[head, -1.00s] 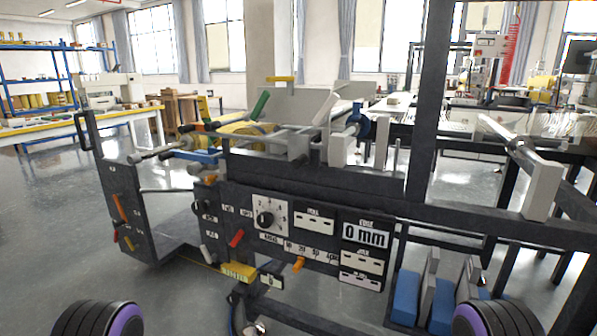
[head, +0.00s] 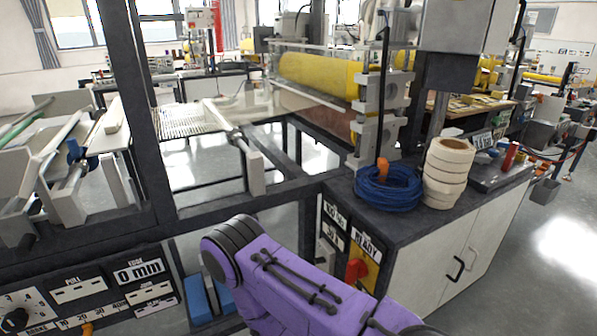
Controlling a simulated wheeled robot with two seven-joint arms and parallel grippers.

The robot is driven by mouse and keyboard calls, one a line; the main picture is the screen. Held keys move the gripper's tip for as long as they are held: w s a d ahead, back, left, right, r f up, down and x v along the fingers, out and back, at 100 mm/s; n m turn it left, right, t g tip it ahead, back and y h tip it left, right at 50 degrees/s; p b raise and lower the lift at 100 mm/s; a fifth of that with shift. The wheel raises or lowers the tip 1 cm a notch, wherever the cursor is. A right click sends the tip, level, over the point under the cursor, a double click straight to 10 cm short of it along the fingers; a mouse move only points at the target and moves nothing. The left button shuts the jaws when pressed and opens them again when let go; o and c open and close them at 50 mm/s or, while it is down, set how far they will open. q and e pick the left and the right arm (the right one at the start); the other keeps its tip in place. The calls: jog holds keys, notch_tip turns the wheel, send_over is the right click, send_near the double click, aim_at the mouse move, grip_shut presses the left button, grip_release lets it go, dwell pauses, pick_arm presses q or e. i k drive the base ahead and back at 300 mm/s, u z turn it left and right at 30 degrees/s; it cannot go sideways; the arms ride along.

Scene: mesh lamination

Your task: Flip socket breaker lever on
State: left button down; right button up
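I cannot make out for sure which part is the socket breaker lever. An orange-red lever or knob (head: 357,270) sits on a yellow panel labelled READY (head: 368,243), on the near end of a dark-topped cabinet. Part of that panel is hidden behind my purple arm, which rises from the bottom of the head view. Another orange lever (head: 87,329) shows at the bottom left, under the 0 mm panel (head: 138,271). Neither of my grippers is in view.
A coiled blue cable (head: 388,190) and a stack of cream tape rolls (head: 447,172) stand on the cabinet top (head: 405,221). A dark frame post (head: 131,110) rises at left. A yellow roller (head: 318,74) lies behind. Open floor (head: 545,250) is at right.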

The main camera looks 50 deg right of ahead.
aim_at(318, 260)
jog(key=u, duration=1.5)
jog(key=k, duration=1.85)
jog(key=z, duration=0.8)
